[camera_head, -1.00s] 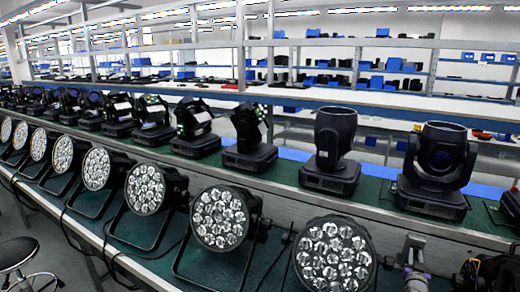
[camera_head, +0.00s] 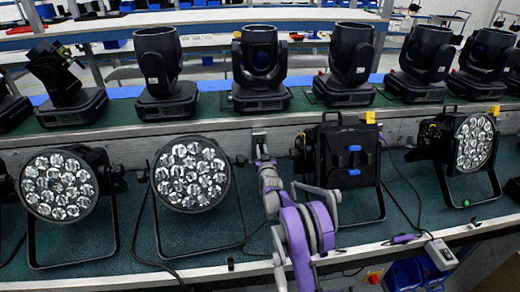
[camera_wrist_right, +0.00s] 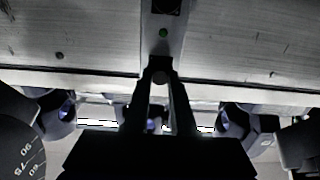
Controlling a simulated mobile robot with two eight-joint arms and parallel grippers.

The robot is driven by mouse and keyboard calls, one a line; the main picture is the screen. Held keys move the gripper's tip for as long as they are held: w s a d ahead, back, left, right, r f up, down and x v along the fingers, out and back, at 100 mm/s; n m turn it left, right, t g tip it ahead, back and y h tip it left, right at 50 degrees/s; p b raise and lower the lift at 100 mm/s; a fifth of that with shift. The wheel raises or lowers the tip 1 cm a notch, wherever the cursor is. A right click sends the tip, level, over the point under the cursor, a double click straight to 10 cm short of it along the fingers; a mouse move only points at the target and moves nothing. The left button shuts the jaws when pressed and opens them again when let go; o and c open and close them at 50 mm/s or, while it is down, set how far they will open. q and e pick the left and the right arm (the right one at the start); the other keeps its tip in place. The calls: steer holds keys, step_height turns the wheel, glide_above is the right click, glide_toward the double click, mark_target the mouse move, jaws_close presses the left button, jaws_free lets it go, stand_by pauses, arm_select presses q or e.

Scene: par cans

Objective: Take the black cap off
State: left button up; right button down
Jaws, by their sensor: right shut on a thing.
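My right arm, grey and purple, reaches up from the bottom of the head view to the metal rail. Its right gripper (camera_head: 261,154) is at a small plate (camera_head: 259,138) on that rail. In the wrist view the two dark fingers (camera_wrist_right: 160,75) converge on a small black cap (camera_wrist_right: 160,62) in front of the plate (camera_wrist_right: 163,34), which has a green dot and a dark square socket. The gripper is shut on the cap. I cannot tell whether the cap still touches the plate. My left gripper is not in view.
LED par lights (camera_head: 192,174) stand on the green bench to the left. A dark lamp with its back turned (camera_head: 346,157) stands close right of my arm; another par light (camera_head: 472,143) is farther right. Moving-head lights (camera_head: 260,67) line the shelf behind. A cable (camera_head: 400,205) lies on the bench.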

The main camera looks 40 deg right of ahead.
steer(key=shift+b+v, duration=0.35)
steer(key=shift+v, duration=0.65)
steer(key=shift+s+a, duration=0.2)
steer(key=shift+s, duration=0.1)
